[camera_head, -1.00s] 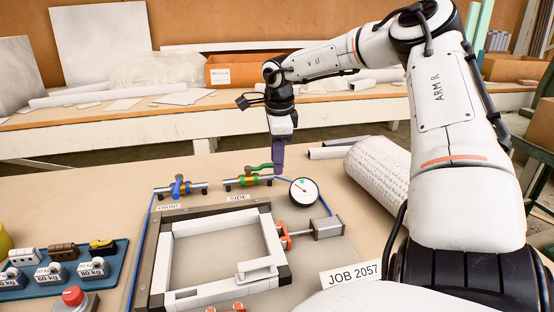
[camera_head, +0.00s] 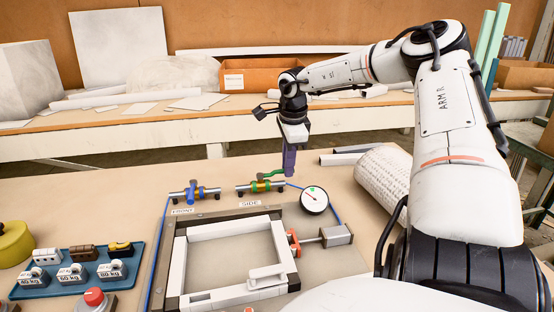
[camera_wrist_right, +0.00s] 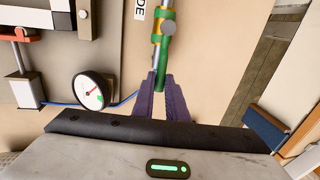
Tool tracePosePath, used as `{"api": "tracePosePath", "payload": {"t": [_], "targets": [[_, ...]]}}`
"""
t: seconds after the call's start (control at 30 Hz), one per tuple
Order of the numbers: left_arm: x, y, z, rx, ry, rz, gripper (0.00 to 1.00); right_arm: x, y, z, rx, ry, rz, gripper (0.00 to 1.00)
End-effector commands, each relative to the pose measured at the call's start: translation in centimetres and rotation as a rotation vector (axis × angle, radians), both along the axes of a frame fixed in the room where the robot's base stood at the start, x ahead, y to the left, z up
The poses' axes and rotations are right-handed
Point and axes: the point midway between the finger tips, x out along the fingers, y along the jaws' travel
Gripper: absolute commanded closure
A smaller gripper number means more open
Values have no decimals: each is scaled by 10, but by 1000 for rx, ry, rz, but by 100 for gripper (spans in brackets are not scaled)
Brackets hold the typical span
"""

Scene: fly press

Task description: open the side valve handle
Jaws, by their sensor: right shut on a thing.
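The side valve (camera_head: 258,187) is a grey pipe with a yellow-and-green body, behind the SIDE label (camera_head: 250,204). Its green handle (camera_head: 270,174) lies roughly along the pipe, its free end pointing right. My right gripper (camera_head: 289,172) has purple fingers and comes down from above at that free end. In the right wrist view the fingers (camera_wrist_right: 162,84) are shut on the end of the green handle (camera_wrist_right: 161,68), one on each side. The fingertips partly hide the handle's end. My left gripper is out of view.
The blue-handled front valve (camera_head: 194,192) stands left of the side valve. A round gauge (camera_head: 314,200) is close to the right, joined by a blue hose. The press frame (camera_head: 180,255) lies in front. A white roll (camera_head: 383,178) is farther right.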

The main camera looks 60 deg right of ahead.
Motion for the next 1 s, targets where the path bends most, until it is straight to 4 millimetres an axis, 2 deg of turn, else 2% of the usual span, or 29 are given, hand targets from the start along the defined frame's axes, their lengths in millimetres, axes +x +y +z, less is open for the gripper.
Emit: {"api": "tracePosePath", "payload": {"t": [0.27,0.3,0.4,0.73,0.87,1.0], "targets": [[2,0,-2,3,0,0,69,0,-3,1,-6,-3,7,100],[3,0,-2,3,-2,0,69,0,-3,1,-6,-3,7,82],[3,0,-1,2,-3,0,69,0,-2,1,-6,-3,8,69],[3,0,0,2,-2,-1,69,0,0,4,-3,-2,7,69],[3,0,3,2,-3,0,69,-1,2,21,-4,-6,7,69],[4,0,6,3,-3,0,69,-5,6,48,-5,-6,7,69]]}}
